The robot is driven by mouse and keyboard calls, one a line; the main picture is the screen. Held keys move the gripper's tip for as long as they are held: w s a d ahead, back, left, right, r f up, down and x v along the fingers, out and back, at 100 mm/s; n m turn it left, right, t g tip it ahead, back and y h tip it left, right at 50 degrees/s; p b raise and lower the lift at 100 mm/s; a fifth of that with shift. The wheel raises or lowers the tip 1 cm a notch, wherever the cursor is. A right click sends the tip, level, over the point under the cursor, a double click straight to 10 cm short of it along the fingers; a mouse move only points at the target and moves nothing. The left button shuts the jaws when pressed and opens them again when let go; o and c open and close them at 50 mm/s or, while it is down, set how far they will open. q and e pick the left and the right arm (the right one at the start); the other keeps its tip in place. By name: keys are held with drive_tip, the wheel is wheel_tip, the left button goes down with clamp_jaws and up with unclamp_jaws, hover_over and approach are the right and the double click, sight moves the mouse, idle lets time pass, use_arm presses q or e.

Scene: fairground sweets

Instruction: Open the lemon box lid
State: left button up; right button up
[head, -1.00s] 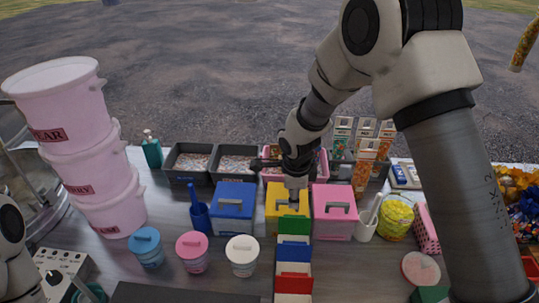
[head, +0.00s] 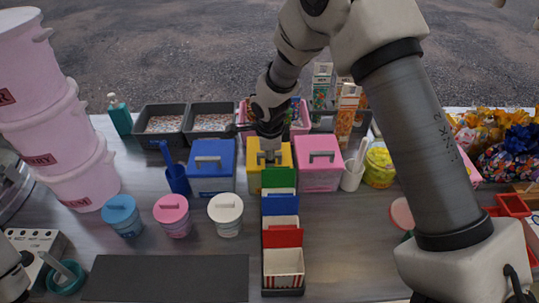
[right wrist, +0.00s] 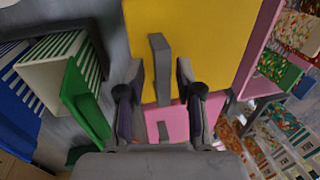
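The lemon box is the yellow box (head: 284,157) between a blue box and a pink box in the head view. Its lid looks closed. The yellow lid (right wrist: 215,35) fills the top middle of the right wrist view, with a grey bar handle (right wrist: 160,65) standing up from it. My right gripper (right wrist: 160,66) is open, its fingers on either side of the handle with a gap visible on both sides. In the head view the right gripper (head: 269,157) is over the lid and hides part of the handle.
The blue box (head: 211,178) and pink box (head: 318,174) stand close on either side. A rack of coloured cartons (head: 283,262) is directly in front. Lidded tubs (head: 226,215) stand front left; grey trays (head: 186,123) are behind. A dark mat (head: 165,278) is bare.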

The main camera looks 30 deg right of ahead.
drive_tip(key=shift+s+r, duration=0.1)
drive_tip(key=shift+c, duration=0.3)
drive_tip(key=c, duration=0.4)
drive_tip(key=shift+w+f, duration=0.2)
drive_tip(key=shift+w, duration=0.1)
drive_tip(key=shift+c, duration=0.8)
drive_tip(key=shift+r, duration=0.15)
